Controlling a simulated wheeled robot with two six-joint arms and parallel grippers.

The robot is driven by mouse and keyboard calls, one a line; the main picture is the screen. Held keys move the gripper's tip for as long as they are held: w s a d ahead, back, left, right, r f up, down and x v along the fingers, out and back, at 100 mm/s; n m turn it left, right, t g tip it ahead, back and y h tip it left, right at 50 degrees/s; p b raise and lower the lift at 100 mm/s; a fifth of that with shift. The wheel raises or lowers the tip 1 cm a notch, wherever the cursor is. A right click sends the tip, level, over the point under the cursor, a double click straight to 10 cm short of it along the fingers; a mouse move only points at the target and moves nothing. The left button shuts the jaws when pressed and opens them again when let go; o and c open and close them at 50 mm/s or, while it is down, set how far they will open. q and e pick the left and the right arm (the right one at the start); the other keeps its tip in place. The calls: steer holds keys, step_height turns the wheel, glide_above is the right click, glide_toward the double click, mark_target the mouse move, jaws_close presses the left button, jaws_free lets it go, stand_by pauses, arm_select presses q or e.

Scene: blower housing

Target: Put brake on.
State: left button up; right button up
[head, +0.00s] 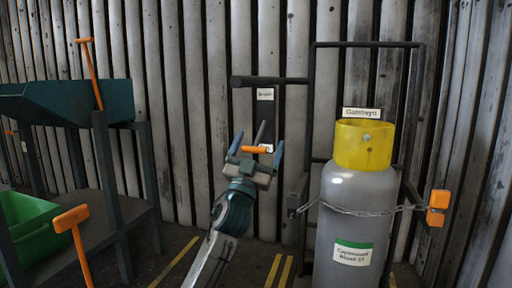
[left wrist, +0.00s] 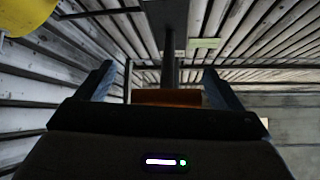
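My left gripper (head: 258,148) is raised in front of a dark upright post, its two blue fingers spread apart. An orange grip (head: 254,150) on a dark lever (head: 260,132) shows between the fingers. In the left wrist view the left gripper (left wrist: 160,88) also has its fingers apart, with the orange grip (left wrist: 166,97) lying crosswise between them and a dark rod (left wrist: 170,50) beyond it. Whether a finger touches the grip I cannot tell. A white label (head: 265,94) is on the post; its text is too small to read. My right gripper is not in view.
A grey gas cylinder (head: 345,215) with a yellow collar (head: 364,145) stands chained in a dark frame on the right, an orange piece (head: 437,208) beside it. On the left are a green trough (head: 75,100), a green bin (head: 35,228) and orange-handled tools (head: 72,217).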

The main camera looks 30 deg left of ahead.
arm_select(q)
steer(key=shift+a, duration=0.2)
steer(key=shift+s+f, duration=0.3)
steer(key=b+v, duration=0.3)
steer(key=v, duration=0.7)
steer(key=shift+d, duration=0.1)
